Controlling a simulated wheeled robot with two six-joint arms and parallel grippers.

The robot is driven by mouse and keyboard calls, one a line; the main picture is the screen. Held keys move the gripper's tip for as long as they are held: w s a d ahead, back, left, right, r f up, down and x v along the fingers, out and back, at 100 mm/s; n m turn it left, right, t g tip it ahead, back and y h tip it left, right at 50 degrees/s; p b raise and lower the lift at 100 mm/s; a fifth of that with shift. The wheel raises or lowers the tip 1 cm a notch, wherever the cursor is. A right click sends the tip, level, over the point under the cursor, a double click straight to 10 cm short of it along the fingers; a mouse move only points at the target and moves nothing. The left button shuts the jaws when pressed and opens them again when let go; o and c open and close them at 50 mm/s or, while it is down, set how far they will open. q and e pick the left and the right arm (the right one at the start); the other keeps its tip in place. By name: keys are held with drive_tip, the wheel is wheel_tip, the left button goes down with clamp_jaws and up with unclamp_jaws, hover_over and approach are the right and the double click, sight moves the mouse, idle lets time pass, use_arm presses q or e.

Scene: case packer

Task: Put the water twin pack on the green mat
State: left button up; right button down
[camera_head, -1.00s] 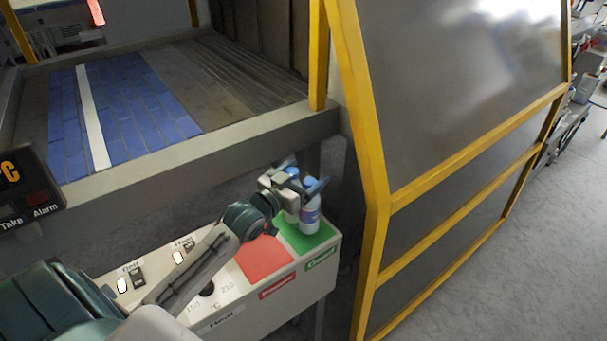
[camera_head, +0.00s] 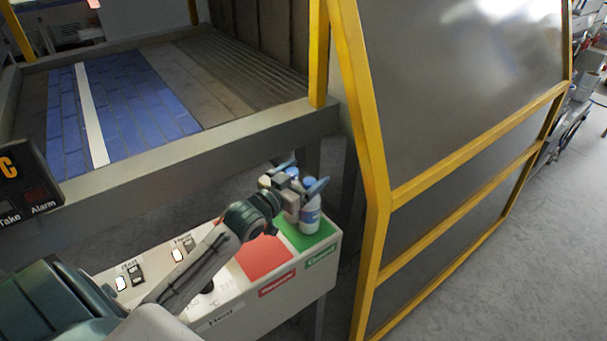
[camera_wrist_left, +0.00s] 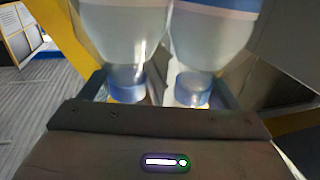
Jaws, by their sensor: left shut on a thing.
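The water twin pack (camera_head: 309,218) is two clear bottles with blue caps and blue-and-white labels, side by side. It is upright at the green mat (camera_head: 297,236); I cannot tell whether its base touches the mat. My left gripper (camera_head: 300,184) is shut on the pack near its top and hides part of the rear bottle. In the left wrist view both bottles of the pack (camera_wrist_left: 213,40) fill the space between the fingers, with the caps toward the palm. My right gripper is not in view.
A red mat (camera_head: 264,258) lies left of the green mat on the white control box (camera_head: 290,290), which has switches and a dial. A yellow-framed guard (camera_head: 376,215) stands close on the right. The conveyor bed edge (camera_head: 200,145) is behind.

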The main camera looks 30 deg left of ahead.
use_arm(q)
drive_tip(key=o, duration=1.8)
drive_tip(key=shift+c, duration=0.2)
drive_tip(key=shift+s, duration=0.1)
drive_tip(key=shift+s+a+f, duration=0.1)
drive_tip(key=shift+s, duration=0.2)
drive_tip(key=s, duration=0.4)
drive_tip(key=s+a, duration=0.1)
drive_tip(key=s, duration=0.5)
drive_tip(key=shift+a, duration=0.2)
